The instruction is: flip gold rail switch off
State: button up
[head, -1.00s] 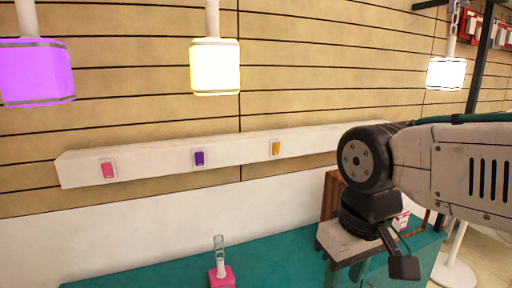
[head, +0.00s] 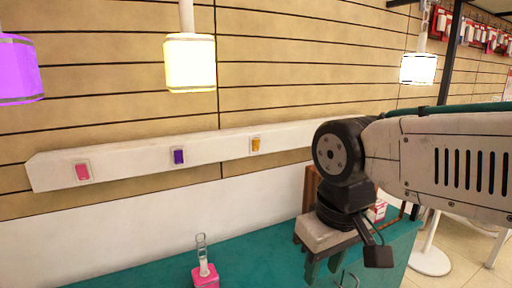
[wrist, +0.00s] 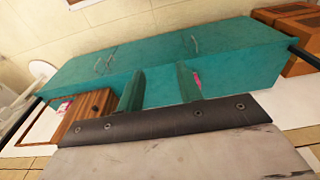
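The gold switch (head: 256,144) is the rightmost visible of three small switches on a long white rail (head: 130,158) on the wall. I cannot tell which way it is tipped. The pink switch (head: 83,172) and the purple switch (head: 179,156) sit to its left. The yellow lamp (head: 190,62), hanging above the rail, is bright. My gripper (wrist: 158,82) is open and empty, its two teal fingers apart. In the head view it hangs below my wrist, low and right of the gold switch and well away from it.
A purple lamp (head: 17,70) and a white lamp (head: 417,68) also glow. A teal counter (head: 250,258) stands below the rail, with a pink-based glass item (head: 204,268) on it. A brown wooden box (wrist: 88,112) shows in the wrist view. The wall before the switches is clear.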

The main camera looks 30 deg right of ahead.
jog(key=c, duration=0.5)
jog(key=shift+d+f, duration=0.15)
jog(key=shift+d, duration=0.05)
grip_shut()
jog(key=w+d+f+n+t+h, duration=0.1)
jog(key=w+d+f+n+t, duration=0.1)
jog(key=w+d+f, duration=0.6)
jog(key=w+d+f+n+t+h, duration=0.1)
jog(key=w+d+n+t, duration=0.15)
jog(key=w, duration=0.95)
jog(key=w+d+f+n+t+h, duration=0.1)
jog(key=w+d+f+t, duration=0.1)
jog(key=w+d+f, duration=0.6)
jog(key=w+r+n+t, duration=0.6)
jog(key=w, duration=0.5)
notch_tip(320, 180, up, 10)
jog(key=w+a+n+t+y, duration=0.2)
jog(key=n+t+y, duration=0.1)
jog(key=n+t, duration=0.3)
jog(key=shift+w, duration=0.25)
jog(key=shift+n, duration=0.25)
